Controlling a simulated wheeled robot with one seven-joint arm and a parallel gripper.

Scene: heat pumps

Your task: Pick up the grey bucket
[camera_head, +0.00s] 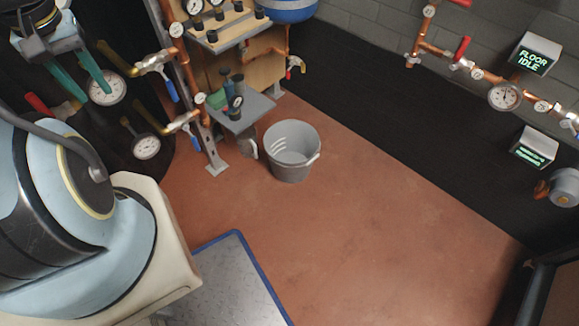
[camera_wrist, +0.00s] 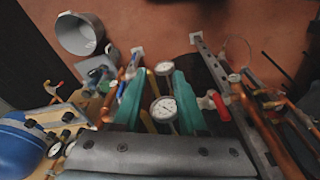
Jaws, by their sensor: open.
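The grey bucket (camera_head: 292,165) stands upright on the reddish floor in the head view, beside the foot of the pipe rack. Its handle hangs at its right side, and I see no contents. In the wrist view the bucket (camera_wrist: 82,38) is at the upper left, its open top visible. My gripper (camera_head: 98,97) is at the upper left of the head view, left of the bucket and apart from it. In the wrist view my gripper's teal fingers (camera_wrist: 160,76) are spread with nothing held between them; gauges and pipes show behind them.
A rack with copper pipes, valves and gauges (camera_head: 146,147) is close to my gripper. A small grey shelf (camera_head: 250,112) with dark fittings adjoins the bucket. A blue tank (camera_head: 290,10) is behind. A blue-edged metal plate (camera_head: 228,280) lies in front. Floor right of the bucket is clear.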

